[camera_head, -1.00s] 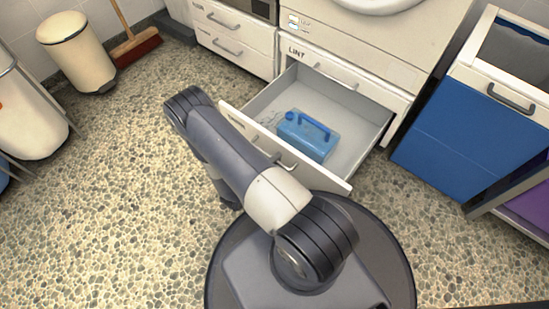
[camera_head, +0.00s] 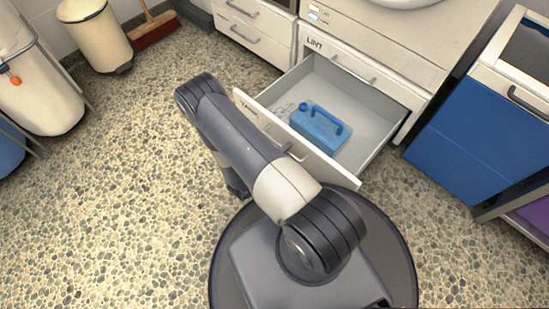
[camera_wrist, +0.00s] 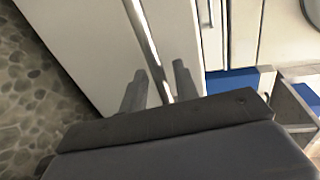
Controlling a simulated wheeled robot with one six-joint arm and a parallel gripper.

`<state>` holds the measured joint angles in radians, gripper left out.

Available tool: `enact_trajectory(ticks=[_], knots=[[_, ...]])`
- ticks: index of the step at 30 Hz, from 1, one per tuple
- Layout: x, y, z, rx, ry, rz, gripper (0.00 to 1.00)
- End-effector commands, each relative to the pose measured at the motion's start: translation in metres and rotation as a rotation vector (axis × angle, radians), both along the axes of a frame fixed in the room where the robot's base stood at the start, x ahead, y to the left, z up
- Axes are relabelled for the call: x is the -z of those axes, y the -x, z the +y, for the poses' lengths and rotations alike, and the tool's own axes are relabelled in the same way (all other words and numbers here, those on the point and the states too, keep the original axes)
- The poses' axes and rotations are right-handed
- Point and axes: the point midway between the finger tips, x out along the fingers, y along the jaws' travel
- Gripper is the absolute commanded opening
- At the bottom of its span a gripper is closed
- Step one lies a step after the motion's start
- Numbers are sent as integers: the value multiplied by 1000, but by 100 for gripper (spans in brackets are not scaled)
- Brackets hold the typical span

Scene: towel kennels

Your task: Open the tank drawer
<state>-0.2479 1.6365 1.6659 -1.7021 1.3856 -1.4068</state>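The tank drawer (camera_head: 344,174) is pulled well out, below a panel marked LINT. Its front carries a small label, partly legible, and a handle (camera_head: 287,149) partly covered by my arm. A blue jug (camera_head: 318,128) with a handle sits inside on the pale drawer floor. My gripper is hidden behind my arm in the head view. In the wrist view my gripper (camera_wrist: 160,85) shows two dark fingers set apart, beside a pale panel. A thin bright strip runs between them; I cannot tell whether it is the handle or an edge, and no grip on it shows.
A blue-fronted cabinet (camera_head: 465,141) stands close to the drawer's right. White drawers (camera_head: 254,28) are at the back. A cream bin (camera_head: 97,38), a broom (camera_head: 155,28) and a white tub (camera_head: 40,95) stand at the left. The pebbled floor left of the drawer is clear.

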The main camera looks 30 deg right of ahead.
Motion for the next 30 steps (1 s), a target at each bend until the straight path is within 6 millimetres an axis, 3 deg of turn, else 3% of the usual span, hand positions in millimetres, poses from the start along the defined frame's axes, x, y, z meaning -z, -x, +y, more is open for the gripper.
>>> enact_trajectory(ticks=[18,30], knots=[[-19,28,80,-5,0,1,29],[-20,34,92,0,0,1,29]])
